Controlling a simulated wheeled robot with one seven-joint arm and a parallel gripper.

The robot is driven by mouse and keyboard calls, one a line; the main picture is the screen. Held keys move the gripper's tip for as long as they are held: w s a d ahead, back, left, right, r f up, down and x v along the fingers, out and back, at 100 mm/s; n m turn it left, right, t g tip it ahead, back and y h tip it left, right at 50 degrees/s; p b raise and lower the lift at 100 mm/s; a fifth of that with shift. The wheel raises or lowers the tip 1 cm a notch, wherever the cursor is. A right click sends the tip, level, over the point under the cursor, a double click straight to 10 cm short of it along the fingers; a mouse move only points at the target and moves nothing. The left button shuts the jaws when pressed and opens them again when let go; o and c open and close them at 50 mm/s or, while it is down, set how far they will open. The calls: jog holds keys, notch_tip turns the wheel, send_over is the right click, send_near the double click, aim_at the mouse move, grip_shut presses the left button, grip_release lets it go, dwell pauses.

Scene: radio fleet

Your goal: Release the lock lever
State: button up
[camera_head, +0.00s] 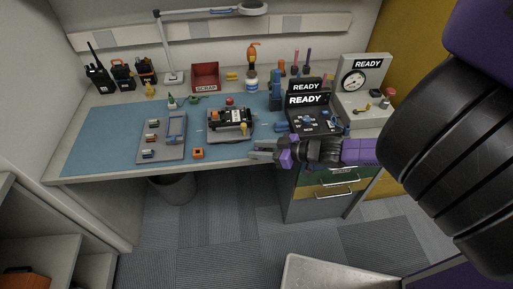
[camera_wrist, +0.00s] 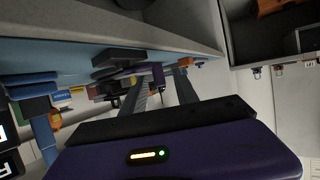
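A black radio-like unit (camera_head: 229,119) lies in a grey fixture (camera_head: 228,139) on the blue mat, with orange and yellow parts on it. I cannot make out for sure which small part is the lock lever. My gripper (camera_head: 256,151) hovers near the front edge of the desk, to the right of the fixture and apart from it. Its fingers point left. In the wrist view, which is upside down, the two fingers (camera_wrist: 158,88) stand apart with nothing clearly held between them. Dark objects on the bench show beyond them, too small to tell.
A grey tray (camera_head: 145,153) with small parts lies left of the fixture, and an orange block (camera_head: 198,153) lies in front. Black READY stations (camera_head: 307,100) and a gauge unit (camera_head: 358,84) stand right. A red scrap bin (camera_head: 206,77) and handheld radios (camera_head: 98,76) are behind.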

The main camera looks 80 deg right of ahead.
jog(key=shift+w+f, duration=0.2)
jog(key=shift+w, duration=0.3)
jog(key=shift+d, duration=0.1)
grip_shut()
jog(key=shift+s, duration=0.1)
jog(key=n+y, duration=0.2)
jog(key=shift+s+f+y+b, duration=0.1)
jog(key=shift+s+y+b, duration=0.2)
jog(key=shift+s+b, duration=0.1)
jog(key=shift+s+a+n+y, duration=0.15)
jog(key=shift+a+n+y, duration=0.05)
jog(key=shift+n+y, duration=0.4)
